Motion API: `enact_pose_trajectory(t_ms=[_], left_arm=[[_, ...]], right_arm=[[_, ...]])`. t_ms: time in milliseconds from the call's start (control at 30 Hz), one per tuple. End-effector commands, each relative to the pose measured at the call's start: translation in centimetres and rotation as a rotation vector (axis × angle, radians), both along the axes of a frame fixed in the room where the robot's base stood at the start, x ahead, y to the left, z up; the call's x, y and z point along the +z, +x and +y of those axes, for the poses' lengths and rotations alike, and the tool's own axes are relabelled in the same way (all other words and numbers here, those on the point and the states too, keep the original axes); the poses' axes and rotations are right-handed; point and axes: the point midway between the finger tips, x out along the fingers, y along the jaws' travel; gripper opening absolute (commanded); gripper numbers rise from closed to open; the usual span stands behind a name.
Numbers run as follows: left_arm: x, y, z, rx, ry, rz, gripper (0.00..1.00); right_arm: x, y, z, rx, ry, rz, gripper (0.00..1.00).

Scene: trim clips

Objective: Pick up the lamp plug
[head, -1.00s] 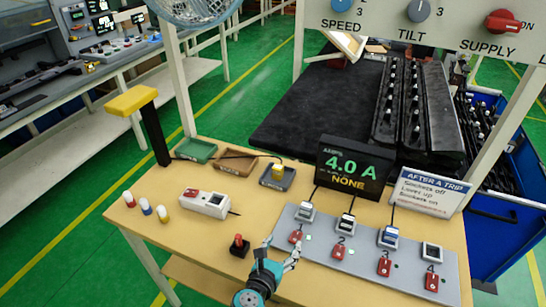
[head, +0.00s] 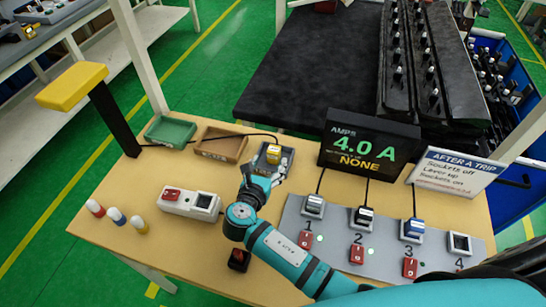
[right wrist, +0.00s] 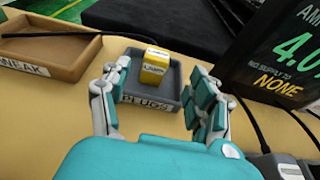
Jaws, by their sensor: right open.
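The lamp plug (head: 273,153), a yellow block with a white label, stands in the grey tray marked PLUGS (head: 288,158). A black cord runs to it from behind the trays. In the right wrist view the yellow plug (right wrist: 155,67) lies ahead, between and just beyond my fingers. My right gripper (head: 263,176) is open and empty at the tray's near edge. In the right wrist view its two fingers (right wrist: 160,78) are spread wide on either side of the tray's front. My left gripper is not in view.
A brown tray (head: 219,157) and a green tray (head: 170,131) stand left of the plug tray. The AMPS display (head: 362,152) stands close on the right. A socket strip (head: 333,249) with several plugs lies in front of it. A white box (head: 190,205) lies left of my gripper.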

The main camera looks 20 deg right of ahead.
Motion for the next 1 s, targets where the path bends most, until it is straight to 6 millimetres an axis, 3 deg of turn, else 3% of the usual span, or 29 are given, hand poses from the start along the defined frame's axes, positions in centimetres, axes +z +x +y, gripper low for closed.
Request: enact_pose_trajectory(t_ms=[33,167,267,467,600,967,1000], left_arm=[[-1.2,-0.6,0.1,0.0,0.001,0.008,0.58],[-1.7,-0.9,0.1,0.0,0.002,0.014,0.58],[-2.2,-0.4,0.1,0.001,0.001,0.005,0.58],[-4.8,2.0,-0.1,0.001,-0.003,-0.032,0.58],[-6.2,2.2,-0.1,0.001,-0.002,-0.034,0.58],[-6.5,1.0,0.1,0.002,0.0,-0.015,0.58],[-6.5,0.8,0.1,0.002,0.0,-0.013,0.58]], right_arm=[[-0.8,0.6,-0.4,0.001,0.0,-0.002,0.62],[-0.7,1.5,-1.0,0.001,0.0,-0.002,0.62],[-0.9,1.9,-1.2,0.001,0.0,0.0,0.62],[-1.8,4.0,-2.3,-0.001,0.0,-0.004,0.62],[-2.1,5.4,-3.2,0.001,-0.001,-0.002,0.62],[-1.9,6.0,-3.6,0.002,0.0,0.001,0.62],[-1.9,6.0,-3.6,0.002,0.0,0.001,0.58]])
